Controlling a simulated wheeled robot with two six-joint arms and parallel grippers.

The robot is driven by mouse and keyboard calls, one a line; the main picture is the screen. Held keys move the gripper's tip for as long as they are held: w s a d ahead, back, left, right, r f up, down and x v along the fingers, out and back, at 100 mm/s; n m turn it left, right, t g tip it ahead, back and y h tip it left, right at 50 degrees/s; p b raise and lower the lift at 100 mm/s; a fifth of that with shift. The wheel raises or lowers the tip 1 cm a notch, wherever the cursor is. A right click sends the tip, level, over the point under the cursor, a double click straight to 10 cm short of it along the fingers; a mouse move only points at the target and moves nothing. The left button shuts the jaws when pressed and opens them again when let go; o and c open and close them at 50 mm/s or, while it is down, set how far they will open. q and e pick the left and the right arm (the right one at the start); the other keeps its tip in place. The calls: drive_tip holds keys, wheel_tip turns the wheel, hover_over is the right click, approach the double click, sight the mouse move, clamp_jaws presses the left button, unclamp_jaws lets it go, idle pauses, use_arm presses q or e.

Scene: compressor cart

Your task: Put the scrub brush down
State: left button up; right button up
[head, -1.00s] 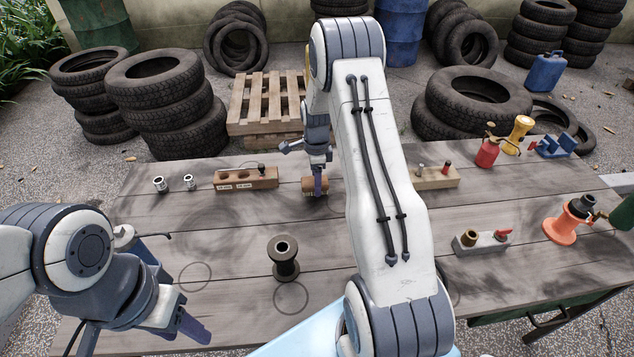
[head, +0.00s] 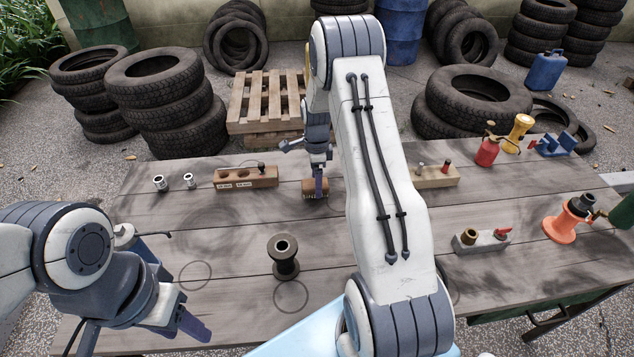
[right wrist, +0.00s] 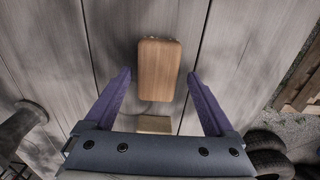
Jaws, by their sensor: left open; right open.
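The scrub brush (head: 310,188) is a small wooden block with pale bristles just visible along its lower edge in the head view. It sits on the back middle of the table (head: 225,225). My right gripper (head: 319,180) is down at the brush, with one finger showing in front of it. In the right wrist view, the brush's wooden top (right wrist: 158,66) lies between the two fingers of the right gripper (right wrist: 159,75), with a gap on each side. My left gripper (head: 180,322) is open and empty at the table's front left, away from the brush.
A labelled wooden block (head: 246,178) stands left of the brush, with two metal sockets (head: 174,182) beyond it. A dark spool (head: 284,258) stands in front. Right of my arm are another wooden block (head: 437,178), a grey fitting block (head: 482,241) and a red can (head: 487,152).

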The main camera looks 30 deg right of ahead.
wheel_tip(320, 180, up, 11)
drive_tip(key=s+a+r+n, duration=0.25)
drive_tip(key=a+n, duration=0.25)
drive_tip(key=a, duration=0.3)
drive_tip(key=s+a+r+n, duration=0.2)
drive_tip(key=s+a+n, duration=0.2)
drive_tip(key=a, duration=0.3)
drive_tip(key=s+a+r+n, duration=0.3)
drive_tip(key=a+n, duration=0.2)
drive_tip(key=a, duration=0.3)
drive_tip(key=s+a+n, duration=0.3)
drive_tip(key=s+n, duration=0.5)
drive_tip(key=s, duration=0.2)
drive_tip(key=s+a+n+y, duration=0.1)
drive_tip(key=s+a+n, duration=0.3)
drive_tip(key=s+n, duration=0.4)
drive_tip(key=shift+s+a+n+b, duration=0.25)
drive_tip(key=shift+s+n+b, duration=0.05)
drive_tip(key=shift+s, duration=0.9)
